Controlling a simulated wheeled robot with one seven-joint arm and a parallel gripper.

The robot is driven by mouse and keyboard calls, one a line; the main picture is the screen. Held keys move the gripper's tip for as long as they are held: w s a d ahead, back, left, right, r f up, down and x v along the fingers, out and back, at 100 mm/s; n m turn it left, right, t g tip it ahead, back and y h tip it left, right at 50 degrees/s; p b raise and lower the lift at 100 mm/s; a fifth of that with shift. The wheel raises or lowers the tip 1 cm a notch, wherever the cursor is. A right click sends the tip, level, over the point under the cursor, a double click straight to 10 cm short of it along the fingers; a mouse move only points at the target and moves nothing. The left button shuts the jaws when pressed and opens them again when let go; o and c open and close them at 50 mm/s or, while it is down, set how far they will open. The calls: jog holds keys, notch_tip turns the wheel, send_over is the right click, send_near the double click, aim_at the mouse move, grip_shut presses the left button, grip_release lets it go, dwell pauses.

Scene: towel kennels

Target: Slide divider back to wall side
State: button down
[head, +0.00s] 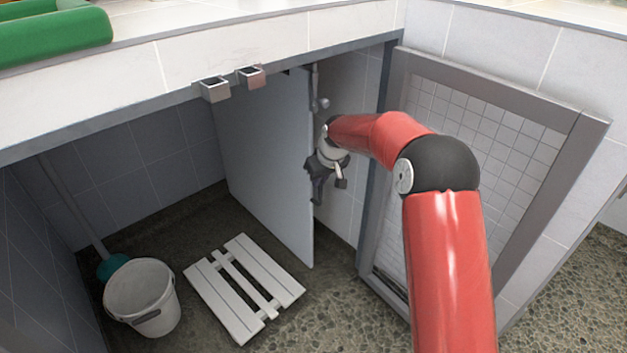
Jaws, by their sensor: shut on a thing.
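The divider (265,165) is a tall grey panel standing upright in the tiled kennel, right of its middle. Its front edge faces me, and a gap separates that edge from the open gate. My red arm reaches in from the right. My gripper (315,185) is at the divider's front edge, about halfway up, and is shut on a dark part there that looks like its handle. The fingertips are small and partly hidden, so the exact hold is hard to see. A thin rod with a knob (322,103) shows above my gripper.
A mesh gate (590,140) stands open at the right. A white slatted board (225,298) lies on the floor left of the divider. A white bucket (142,300) and a teal-headed pole (112,266) stand further left. Two metal brackets (214,90) hang from the top edge.

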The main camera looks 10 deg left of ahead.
jog(key=shift+w+d+r, duration=0.1)
jog(key=shift+w+d, duration=0.1)
jog(key=c, duration=1.5)
grip_release()
jog(key=shift+w+d, duration=0.1)
jog(key=shift+r, duration=0.15)
jog(key=v, duration=0.7)
jog(key=shift+s+r, duration=0.15)
jog(key=shift+s, duration=0.1)
